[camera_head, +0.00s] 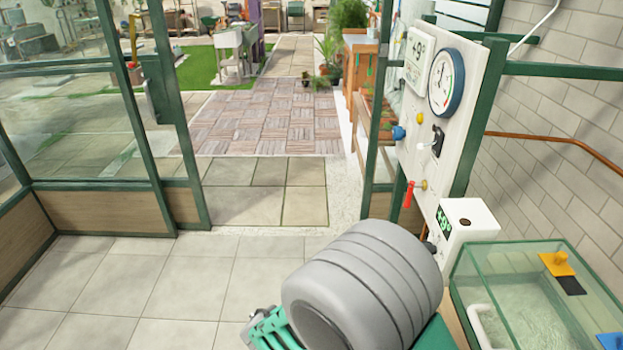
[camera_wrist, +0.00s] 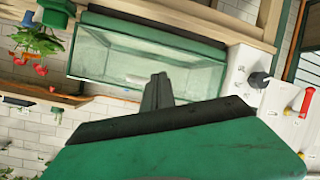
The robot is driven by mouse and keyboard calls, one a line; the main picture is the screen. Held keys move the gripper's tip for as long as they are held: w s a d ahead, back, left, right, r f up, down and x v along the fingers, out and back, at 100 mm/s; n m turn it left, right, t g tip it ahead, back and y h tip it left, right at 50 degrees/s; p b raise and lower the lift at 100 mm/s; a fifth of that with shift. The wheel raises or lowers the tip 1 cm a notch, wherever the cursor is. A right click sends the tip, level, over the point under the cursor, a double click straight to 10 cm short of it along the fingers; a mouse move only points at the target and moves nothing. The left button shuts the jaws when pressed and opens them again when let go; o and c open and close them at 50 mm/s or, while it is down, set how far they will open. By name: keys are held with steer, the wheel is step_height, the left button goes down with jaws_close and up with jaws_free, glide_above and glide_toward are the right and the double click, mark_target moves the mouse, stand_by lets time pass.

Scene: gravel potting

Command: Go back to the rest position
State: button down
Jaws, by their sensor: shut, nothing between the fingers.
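My gripper (camera_wrist: 158,80) shows in the wrist view. Its dark fingers are together with nothing between them. They point toward a glass tank (camera_wrist: 105,62) with a green rim and appear in front of its lower side; the distance is hard to judge. In the head view, a large grey rounded part of my arm fills the lower middle, and I cannot make out the fingertips there.
The glass tank (camera_head: 472,262) with water stands at lower right, beside a white display box (camera_head: 468,222). A gauge board (camera_head: 440,130) with a red lever (camera_head: 409,194) rises behind. The tiled floor (camera_head: 110,285) and open doorway ahead are clear.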

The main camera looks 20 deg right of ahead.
steer(key=s+a+f+n+y, duration=0.1)
steer(key=a+f+n+y, duration=0.2)
steer(key=a+f+n, duration=0.5)
steer(key=w+a+f+n+t+y, duration=0.1)
steer(key=a+f+n+y, duration=0.1)
steer(key=a+n+y, duration=0.7)
steer(key=w+a+r+n+t+y, duration=0.1)
steer(key=w+a+r+t, duration=0.1)
steer(key=r, duration=0.2)
steer(key=w+a+r+t, duration=0.1)
steer(key=w+a+r, duration=0.2)
steer(key=r, duration=0.1)
steer(key=w+d+r+m+t, duration=0.2)
steer(key=d+r, duration=0.4)
steer(key=shift+w+d+r+m+t, duration=0.3)
steer(key=shift+w+r+m, duration=0.1)
